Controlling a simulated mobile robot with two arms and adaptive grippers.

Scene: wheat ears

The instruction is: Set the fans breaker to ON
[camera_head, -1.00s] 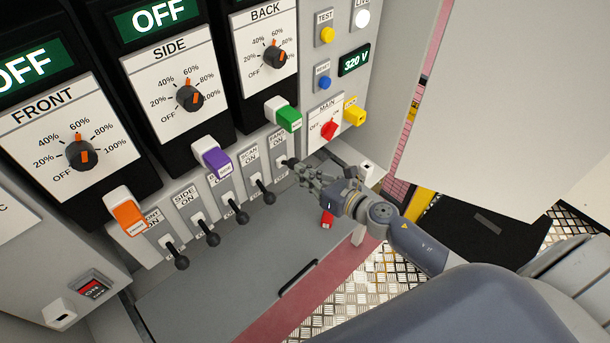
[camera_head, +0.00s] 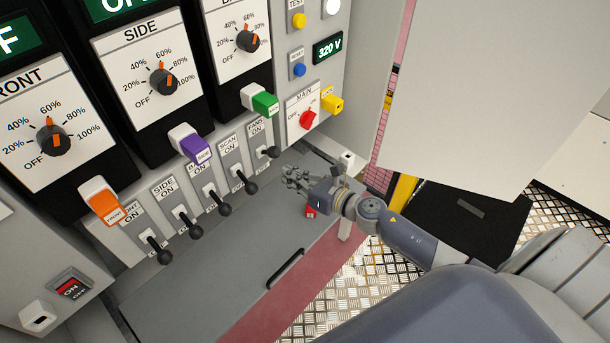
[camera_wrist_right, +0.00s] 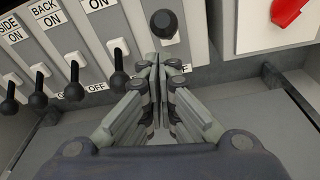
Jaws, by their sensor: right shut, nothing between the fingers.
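The fans breaker (camera_head: 273,152) is the rightmost black-knobbed lever in the row, under a FANS ON label (camera_head: 256,130). Its lever sticks out and sits higher than the neighbouring levers, which hang down. In the right wrist view its knob (camera_wrist_right: 164,25) is just beyond the fingertips, with its label out of frame. My right gripper (camera_head: 288,176) is shut and empty, below and to the right of the knob and apart from it in the head view. It also shows in the wrist view (camera_wrist_right: 162,62). My left gripper is not in view.
The scan breaker (camera_head: 250,187) and other levers hang to the left. A red MAIN knob (camera_head: 307,118) and a green plug (camera_head: 265,104) are above. A grey panel with a black handle (camera_head: 286,268) lies below. A large white panel (camera_head: 500,90) fills the right.

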